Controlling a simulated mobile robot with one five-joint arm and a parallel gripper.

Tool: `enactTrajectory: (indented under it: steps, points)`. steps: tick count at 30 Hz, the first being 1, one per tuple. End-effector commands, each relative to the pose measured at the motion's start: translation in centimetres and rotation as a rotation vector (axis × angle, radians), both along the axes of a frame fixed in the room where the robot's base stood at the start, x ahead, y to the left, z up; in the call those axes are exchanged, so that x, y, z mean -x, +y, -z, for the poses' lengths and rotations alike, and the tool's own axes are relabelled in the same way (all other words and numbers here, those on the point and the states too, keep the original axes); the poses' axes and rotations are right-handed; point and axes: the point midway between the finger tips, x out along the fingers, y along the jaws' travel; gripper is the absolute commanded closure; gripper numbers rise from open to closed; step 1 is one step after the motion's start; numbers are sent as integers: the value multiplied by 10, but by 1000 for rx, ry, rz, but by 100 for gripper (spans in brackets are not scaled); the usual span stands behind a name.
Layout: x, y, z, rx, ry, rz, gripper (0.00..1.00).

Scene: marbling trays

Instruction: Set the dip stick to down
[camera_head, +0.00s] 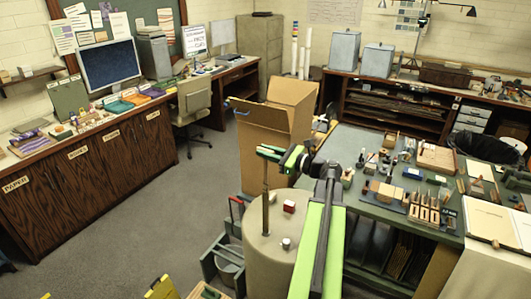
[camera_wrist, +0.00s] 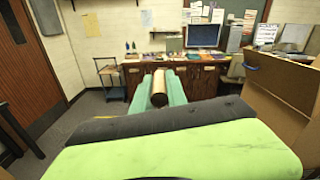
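The dip stick (camera_head: 265,205) is a thin brown rod. It stands upright out of the top of a beige cylindrical tank (camera_head: 262,262), with a long length showing above the lid. My gripper (camera_head: 268,152) is at the top end of the stick, reaching in from the right. The stick's lower end is hidden inside the tank.
A red block (camera_head: 289,206) and a small grey knob (camera_head: 286,243) are on the tank's top. An open cardboard box (camera_head: 262,140) stands behind it. A cluttered green workbench (camera_head: 350,140) is at the right. Open floor (camera_head: 150,215) lies at the left.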

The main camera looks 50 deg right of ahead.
Motion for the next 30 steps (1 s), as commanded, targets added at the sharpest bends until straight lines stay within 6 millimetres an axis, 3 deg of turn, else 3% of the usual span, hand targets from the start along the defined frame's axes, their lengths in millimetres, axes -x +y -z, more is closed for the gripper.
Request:
enactTrajectory:
  steps: [4, 30]
  points:
    - [0, 0, 0, 0, 0, 0, 100]
    - [0, 1, 0, 0, 0, -1, 100]
